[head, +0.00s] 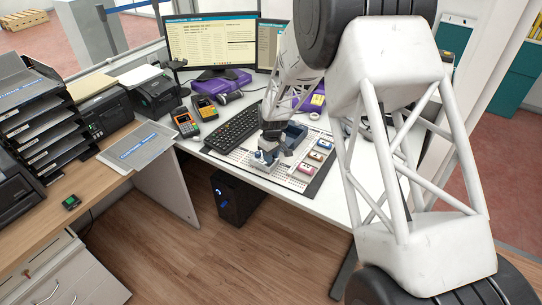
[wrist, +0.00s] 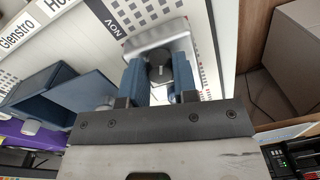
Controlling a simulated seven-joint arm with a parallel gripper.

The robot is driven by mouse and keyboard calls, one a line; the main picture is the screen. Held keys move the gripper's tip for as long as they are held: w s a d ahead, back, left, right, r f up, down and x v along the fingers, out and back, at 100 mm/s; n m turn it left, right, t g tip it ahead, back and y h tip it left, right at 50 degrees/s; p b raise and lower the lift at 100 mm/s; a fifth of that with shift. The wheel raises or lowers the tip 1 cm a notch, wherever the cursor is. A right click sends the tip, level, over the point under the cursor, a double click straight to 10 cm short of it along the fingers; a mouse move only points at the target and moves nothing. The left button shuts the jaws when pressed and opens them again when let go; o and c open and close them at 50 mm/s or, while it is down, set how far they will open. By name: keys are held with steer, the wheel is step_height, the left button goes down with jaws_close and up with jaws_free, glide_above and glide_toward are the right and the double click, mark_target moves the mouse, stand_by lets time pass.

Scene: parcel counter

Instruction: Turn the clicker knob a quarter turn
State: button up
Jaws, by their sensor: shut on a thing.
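The clicker knob (wrist: 159,68) is a dark round knob on a pale metallic base (wrist: 150,38), seen at the top middle of the wrist view. My gripper (wrist: 159,77) is shut on the knob, with one blue finger on each side of it. In the head view my gripper (head: 267,155) is low over the printed calendar mat (head: 240,158) on the white desk. There the knob is mostly hidden by the fingers, and its angle is hard to read.
A dark blue open box (head: 296,132) stands close behind my gripper; it also shows in the wrist view (wrist: 62,92). Several small coloured blocks (head: 305,168) sit to the right on the mat. A black keyboard (head: 233,128) and card terminals (head: 186,124) lie to the left.

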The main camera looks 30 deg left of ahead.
steer(key=m, duration=1.3)
steer(key=shift+m, duration=0.3)
steer(key=shift+t, duration=0.3)
steer(key=o, duration=0.9)
steer(key=shift+o, duration=0.2)
steer(key=shift+r, duration=0.15)
steer(key=shift+d+r, duration=0.15)
steer(key=shift+r, duration=1.75)
steer(key=shift+d+r, duration=0.1)
steer(key=shift+r, duration=1.75)
